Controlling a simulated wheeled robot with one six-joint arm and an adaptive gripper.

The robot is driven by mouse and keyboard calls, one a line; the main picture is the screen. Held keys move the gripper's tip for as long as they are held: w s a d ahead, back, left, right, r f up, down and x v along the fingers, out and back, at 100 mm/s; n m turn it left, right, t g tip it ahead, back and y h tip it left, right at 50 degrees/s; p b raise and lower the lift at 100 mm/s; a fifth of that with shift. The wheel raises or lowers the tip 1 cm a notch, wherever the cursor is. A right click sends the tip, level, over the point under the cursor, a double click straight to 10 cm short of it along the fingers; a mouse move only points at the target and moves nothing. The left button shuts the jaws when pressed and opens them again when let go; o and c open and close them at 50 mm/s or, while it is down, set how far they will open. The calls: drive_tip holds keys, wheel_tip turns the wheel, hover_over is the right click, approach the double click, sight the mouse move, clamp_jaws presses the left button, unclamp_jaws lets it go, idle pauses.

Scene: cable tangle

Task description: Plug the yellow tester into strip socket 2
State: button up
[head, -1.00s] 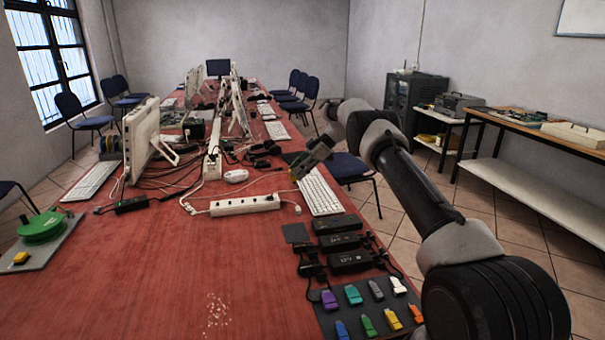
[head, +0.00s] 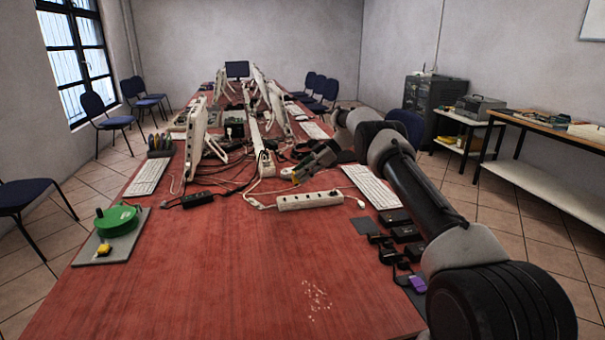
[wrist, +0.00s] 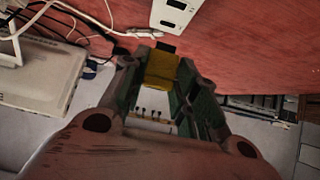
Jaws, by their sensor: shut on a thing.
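My gripper (head: 300,174) is shut on the yellow tester (wrist: 160,68), which sits between its fingers in the wrist view with a dark end pointing away. The white power strip (head: 310,200) lies on the red table, just below and to the right of the gripper in the picture. The strip's end with dark socket holes shows at the top of the wrist view (wrist: 174,14), apart from the tester. Which socket is number 2 cannot be told.
Loose cables (head: 235,185) and a long white trunking lie behind the strip. A keyboard (head: 372,187) lies right of it, with black adapters (head: 405,232) nearer.

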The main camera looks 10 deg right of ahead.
hover_over(303, 197)
drive_tip(key=shift+s+a+f, duration=0.15)
drive_tip(key=shift+f, duration=2.1)
drive_tip(key=shift+f, duration=1.2)
drive_tip(key=o, duration=1.2)
